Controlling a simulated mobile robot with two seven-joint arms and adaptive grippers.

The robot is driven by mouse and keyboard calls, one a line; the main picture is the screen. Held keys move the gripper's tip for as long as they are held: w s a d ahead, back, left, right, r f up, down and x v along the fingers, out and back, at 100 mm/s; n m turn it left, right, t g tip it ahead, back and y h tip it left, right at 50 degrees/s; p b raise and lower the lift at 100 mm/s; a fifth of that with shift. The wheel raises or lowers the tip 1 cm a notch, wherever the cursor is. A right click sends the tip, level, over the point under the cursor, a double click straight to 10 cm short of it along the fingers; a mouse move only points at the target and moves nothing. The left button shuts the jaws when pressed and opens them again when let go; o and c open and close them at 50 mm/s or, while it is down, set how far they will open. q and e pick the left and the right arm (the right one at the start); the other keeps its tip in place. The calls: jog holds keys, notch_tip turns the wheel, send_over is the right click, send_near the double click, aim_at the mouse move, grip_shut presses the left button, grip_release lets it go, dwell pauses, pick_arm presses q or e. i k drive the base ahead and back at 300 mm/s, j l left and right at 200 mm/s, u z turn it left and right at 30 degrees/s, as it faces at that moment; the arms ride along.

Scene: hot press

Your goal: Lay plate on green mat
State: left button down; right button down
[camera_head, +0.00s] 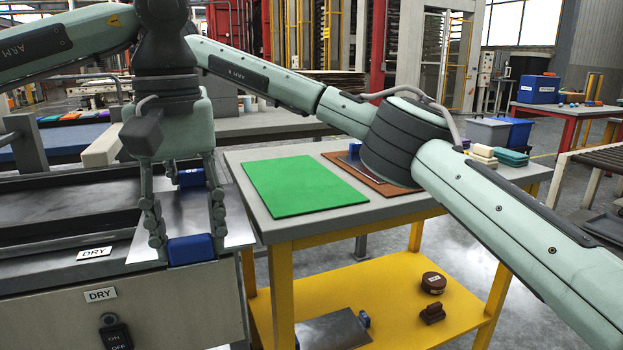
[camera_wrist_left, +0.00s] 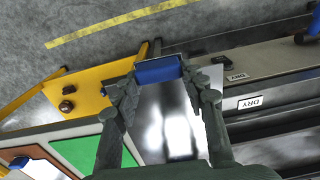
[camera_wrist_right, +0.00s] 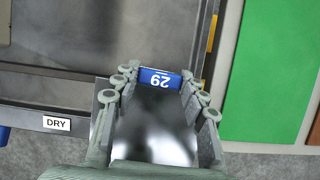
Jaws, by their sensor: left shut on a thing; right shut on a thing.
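The shiny metal plate (camera_head: 237,228) has a blue handle at its near end and one at its far end. It lies flat at the dark press bed's right edge, left of the green mat (camera_head: 300,185) and apart from it; contact underneath cannot be told. My left gripper (camera_head: 188,246) is shut on the near blue handle (camera_wrist_left: 158,70). My right gripper (camera_wrist_right: 160,80) is shut on the far, numbered blue handle (camera_wrist_right: 160,77); in the head view it is mostly hidden behind the left one. The mat is flat and bare on the grey table.
A brown board (camera_head: 335,157) lies right of the mat, partly behind my right arm. The yellow lower shelf (camera_head: 400,290) holds another metal plate (camera_head: 335,330) and small brown items. The press front carries DRY labels and a switch (camera_head: 114,335). A gap separates press and table.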

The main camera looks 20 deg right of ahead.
aim_at(295, 178)
jog(key=l, duration=0.25)
jog(key=i+l, duration=0.3)
jog(key=l, duration=0.15)
jog(key=i+l, duration=0.2)
jog(key=i+l+u, duration=0.1)
jog(key=l, duration=0.25)
jog(key=i, duration=0.05)
